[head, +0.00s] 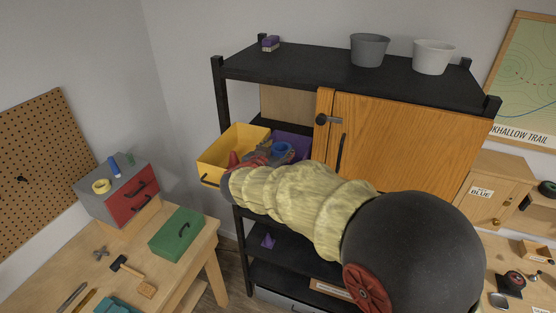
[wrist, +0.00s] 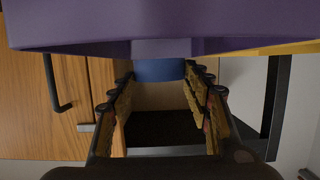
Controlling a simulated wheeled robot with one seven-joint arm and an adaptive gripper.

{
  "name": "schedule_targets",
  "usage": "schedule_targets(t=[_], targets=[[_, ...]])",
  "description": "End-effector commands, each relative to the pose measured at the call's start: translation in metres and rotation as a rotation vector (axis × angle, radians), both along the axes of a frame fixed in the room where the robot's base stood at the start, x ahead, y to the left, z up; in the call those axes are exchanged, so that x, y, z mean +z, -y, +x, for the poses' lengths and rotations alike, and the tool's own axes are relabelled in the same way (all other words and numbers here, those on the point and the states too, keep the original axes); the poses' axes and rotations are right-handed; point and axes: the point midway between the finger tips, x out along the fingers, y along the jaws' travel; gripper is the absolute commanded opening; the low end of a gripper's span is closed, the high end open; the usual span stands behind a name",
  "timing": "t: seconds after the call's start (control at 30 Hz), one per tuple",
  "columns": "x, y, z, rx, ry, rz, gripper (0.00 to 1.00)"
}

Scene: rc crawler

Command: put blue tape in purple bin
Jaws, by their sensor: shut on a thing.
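The blue tape (head: 281,148) is a blue ring at the tip of my gripper (head: 268,155) in the head view. The wrist view shows part of the blue tape (wrist: 158,70) between the fingers of my gripper (wrist: 160,85), which is shut on it. The purple bin (head: 293,139) sits on the shelf right of the yellow bin, mostly hidden behind the tape, my gripper and my arm. In the wrist view the purple bin (wrist: 90,28) spans the top, close to the fingertips, and covers part of the tape. I cannot tell whether they touch.
The yellow bin (head: 215,160) juts from the shelf at left. The wooden cabinet door (head: 385,135) stands close on the right. The shelf top (head: 330,68) is above, with a grey bucket (head: 369,50) and a white bucket (head: 433,57).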

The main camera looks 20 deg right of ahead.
Motion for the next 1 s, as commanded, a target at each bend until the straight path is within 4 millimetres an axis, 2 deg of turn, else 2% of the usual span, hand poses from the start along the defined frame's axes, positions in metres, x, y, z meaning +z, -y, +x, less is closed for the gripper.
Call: schedule_targets(t=[0.2,0.4,1.0], targets=[[-0.015,0.002,0.012,-0.001,-0.002,0.000,0.24],[-0.040,0.001,0.012,0.000,0.000,-0.001,0.24],[-0.052,0.001,0.012,-0.001,0.000,0.000,0.24]])
